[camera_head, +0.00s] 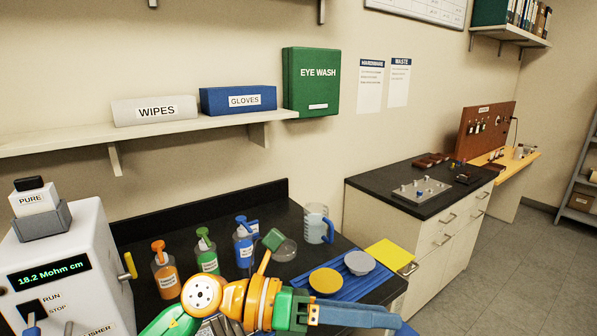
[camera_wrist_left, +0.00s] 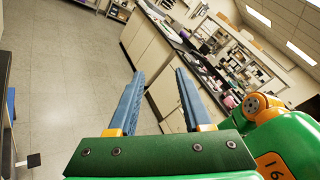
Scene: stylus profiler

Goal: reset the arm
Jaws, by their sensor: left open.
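My left arm comes in at the bottom of the head view, with green and orange links. It reaches to the right over the front of the black bench. My left gripper (camera_head: 398,320) has blue fingers and points right, near the blue tray. In the left wrist view the two fingers of my left gripper (camera_wrist_left: 158,73) stand well apart with nothing between them. Floor and a cabinet show beyond the fingertips. My right gripper is in neither view.
The black bench (camera_head: 200,208) holds an orange bottle (camera_head: 165,275), a green bottle (camera_head: 207,258), a blue bottle (camera_head: 243,248), a clear jug (camera_head: 315,222) and a blue tray (camera_head: 378,283). A white water purifier (camera_head: 75,250) stands left. Open floor (camera_head: 490,270) lies right.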

